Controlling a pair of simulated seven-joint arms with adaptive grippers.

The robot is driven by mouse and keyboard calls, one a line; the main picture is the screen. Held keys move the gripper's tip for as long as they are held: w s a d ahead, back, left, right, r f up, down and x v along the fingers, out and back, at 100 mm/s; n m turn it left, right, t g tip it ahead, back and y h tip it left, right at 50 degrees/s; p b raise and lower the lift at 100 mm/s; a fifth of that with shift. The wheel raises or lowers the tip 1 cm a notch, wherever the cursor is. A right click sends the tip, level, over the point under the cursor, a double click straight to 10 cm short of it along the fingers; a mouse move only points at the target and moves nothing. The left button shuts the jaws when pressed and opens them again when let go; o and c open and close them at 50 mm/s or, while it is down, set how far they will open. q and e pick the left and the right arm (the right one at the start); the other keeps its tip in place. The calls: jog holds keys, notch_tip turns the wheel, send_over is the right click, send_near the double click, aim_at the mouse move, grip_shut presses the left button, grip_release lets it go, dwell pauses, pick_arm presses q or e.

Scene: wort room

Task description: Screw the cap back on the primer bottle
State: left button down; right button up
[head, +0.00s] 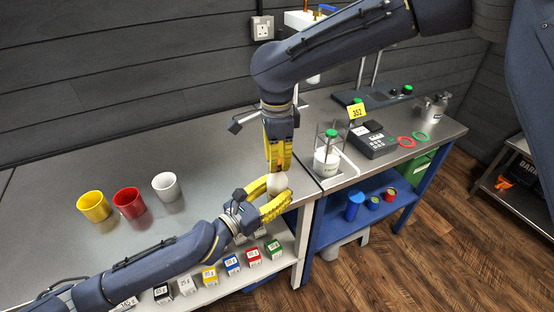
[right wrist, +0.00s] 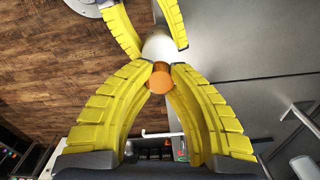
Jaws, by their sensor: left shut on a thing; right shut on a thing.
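The white primer bottle (head: 278,183) is held at the table's front right edge by my left gripper (head: 274,192), whose yellow fingers close around it from the lower left. My right gripper (head: 278,167) points straight down from above, its fingertips shut just over the bottle's top. In the right wrist view, the orange cap (right wrist: 160,79) is pinched between the right fingertips (right wrist: 159,72). The white bottle (right wrist: 158,46) lies directly beyond it, with the left fingers on either side. I cannot tell whether cap and bottle touch.
Yellow (head: 94,206), red (head: 129,202) and white (head: 166,186) cups stand on the table at left. A bottle with a green cap (head: 327,156) stands in a clear holder at right, near a dark device (head: 373,141). Small labelled boxes (head: 209,276) line the shelf below.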

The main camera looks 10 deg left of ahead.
jog(key=shift+o, duration=0.3)
jog(key=m, duration=0.3)
jog(key=shift+s+a+m, duration=0.15)
jog(key=shift+s+m, duration=0.05)
jog(key=shift+m, duration=0.1)
jog(key=shift+o, duration=0.2)
jog(key=shift+m, duration=0.4)
jog(key=shift+w+m, duration=0.15)
jog(key=shift+m, duration=0.35)
jog(key=shift+c, duration=0.5)
jog(key=o, duration=0.7)
